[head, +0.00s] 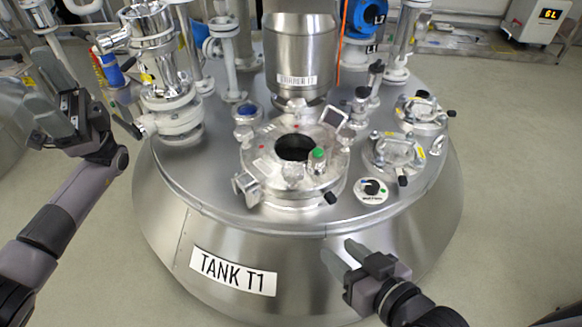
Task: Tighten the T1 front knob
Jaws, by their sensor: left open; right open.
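The steel tank (172,225) labelled TANK T1 fills the middle of the head view. A small black knob (330,198) sticks out at the front of its round hatch, which has a dark opening. A round white disc with a black knob (372,187) sits to the right of it on the lid. I cannot tell for sure which is the T1 front knob. My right gripper (341,252) is open and empty, in front of the tank below both knobs, apart from them. My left gripper (32,76) is open and empty at the far left, well away from them.
A green-topped fitting (318,155) stands on the hatch. Two clamped ports (393,152) with black handles lie to the right. A steel vessel (300,55) rises behind, and a pipe column (160,65) stands near my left arm. Floor is clear at right.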

